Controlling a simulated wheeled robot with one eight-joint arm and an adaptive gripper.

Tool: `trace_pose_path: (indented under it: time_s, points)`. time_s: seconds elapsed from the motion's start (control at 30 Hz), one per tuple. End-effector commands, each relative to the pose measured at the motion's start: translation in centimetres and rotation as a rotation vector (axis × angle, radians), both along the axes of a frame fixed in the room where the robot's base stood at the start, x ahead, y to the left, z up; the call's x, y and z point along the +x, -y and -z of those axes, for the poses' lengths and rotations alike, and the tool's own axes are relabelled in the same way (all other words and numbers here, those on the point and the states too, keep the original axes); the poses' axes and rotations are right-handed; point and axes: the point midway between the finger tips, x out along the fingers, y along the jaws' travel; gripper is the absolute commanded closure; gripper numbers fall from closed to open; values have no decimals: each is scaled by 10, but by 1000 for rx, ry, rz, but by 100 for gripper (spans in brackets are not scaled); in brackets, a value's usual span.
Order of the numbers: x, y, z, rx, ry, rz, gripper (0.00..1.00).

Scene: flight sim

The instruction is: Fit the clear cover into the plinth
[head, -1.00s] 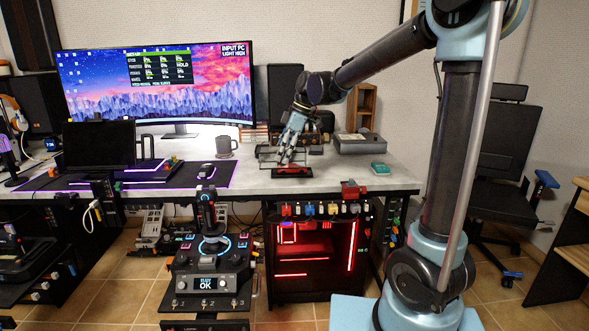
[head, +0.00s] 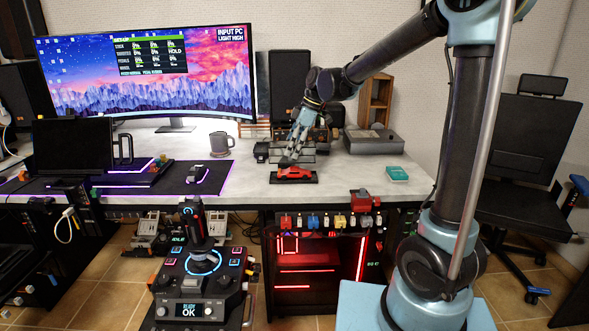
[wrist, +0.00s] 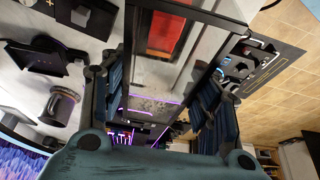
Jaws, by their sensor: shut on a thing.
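A red model car (head: 295,171) sits on a low black plinth (head: 310,180) near the front of the grey desk. My gripper (head: 291,157) reaches down just behind and above the car. It is shut on the clear cover (head: 307,157), a see-through box with dark edges, hard to make out in the head view. In the wrist view the cover's dark edges (wrist: 185,10) run between my gripper's fingers (wrist: 160,100), and the red car (wrist: 165,33) shows through it. I cannot tell whether the cover touches the plinth.
A grey box (head: 373,142) and a teal item (head: 397,174) lie right of the plinth. A grey mug (head: 221,144) and a dark mat (head: 190,178) are to its left. Dark items stand close behind my gripper. A red clamp-like item (head: 366,200) sits at the desk's front edge.

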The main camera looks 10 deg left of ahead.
Motion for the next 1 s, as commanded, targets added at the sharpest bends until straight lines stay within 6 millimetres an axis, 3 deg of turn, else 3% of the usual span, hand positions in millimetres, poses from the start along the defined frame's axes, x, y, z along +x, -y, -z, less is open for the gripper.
trace_pose_path:
  time_s: [0.1,0.6,0.97,1.0]
  points:
    - [2,2,17,0,0,3,69]
    - [3,4,66,0,0,7,69]
    - [2,4,69,0,0,7,69]
    - [2,4,70,0,0,7,42]
